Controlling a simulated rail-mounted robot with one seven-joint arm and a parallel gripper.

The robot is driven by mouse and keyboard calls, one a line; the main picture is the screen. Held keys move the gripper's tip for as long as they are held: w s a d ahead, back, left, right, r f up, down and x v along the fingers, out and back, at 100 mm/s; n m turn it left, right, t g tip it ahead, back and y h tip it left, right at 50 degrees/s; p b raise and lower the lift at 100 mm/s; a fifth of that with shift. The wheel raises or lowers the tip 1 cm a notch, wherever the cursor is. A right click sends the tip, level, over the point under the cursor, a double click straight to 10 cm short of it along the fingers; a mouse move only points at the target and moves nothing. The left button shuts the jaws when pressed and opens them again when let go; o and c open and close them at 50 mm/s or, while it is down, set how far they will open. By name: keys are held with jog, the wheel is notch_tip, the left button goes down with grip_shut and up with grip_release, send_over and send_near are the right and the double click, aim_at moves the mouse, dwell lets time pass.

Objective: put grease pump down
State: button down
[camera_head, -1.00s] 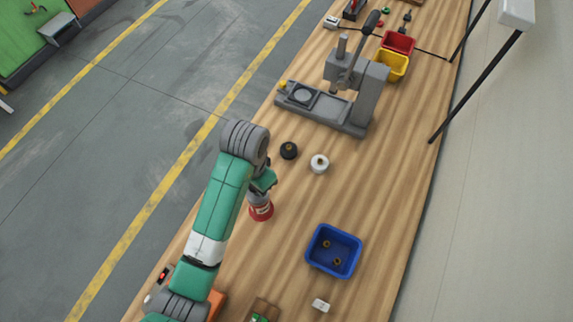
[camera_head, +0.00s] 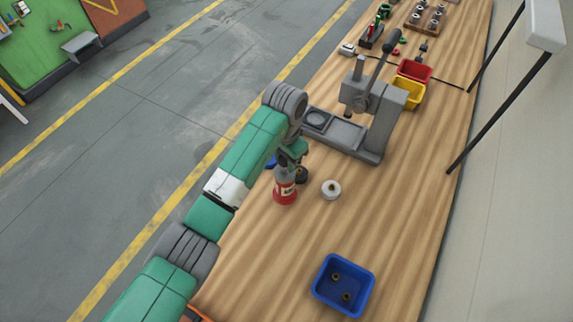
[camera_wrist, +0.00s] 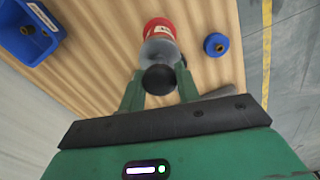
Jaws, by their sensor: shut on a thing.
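The grease pump (camera_head: 285,191) has a red base with a pale label, a grey body and a dark top. My gripper (camera_head: 292,156) is shut on its upper part and holds it upright over the wooden bench (camera_head: 400,210), near its left edge. I cannot tell whether the base touches the wood. In the wrist view, the pump's red base (camera_wrist: 159,28) points away from me, and the fingers of my gripper (camera_wrist: 159,80) flank the dark top.
A dark knobbed disc (camera_head: 302,175), a white one (camera_head: 330,189) and a half-hidden blue one (camera_head: 271,162) sit close by. A blue bin (camera_head: 343,305) holds brass parts. A grey lever press (camera_head: 380,125) stands beyond. Bare wood lies between pump and bin.

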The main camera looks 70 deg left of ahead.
jog(key=shift+w+a, duration=0.35)
jog(key=shift+f, duration=1.75)
jog(key=c, duration=1)
grip_release()
jog(key=shift+f, duration=0.15)
notch_tip(320, 180, up, 12)
jog(key=shift+r, duration=0.15)
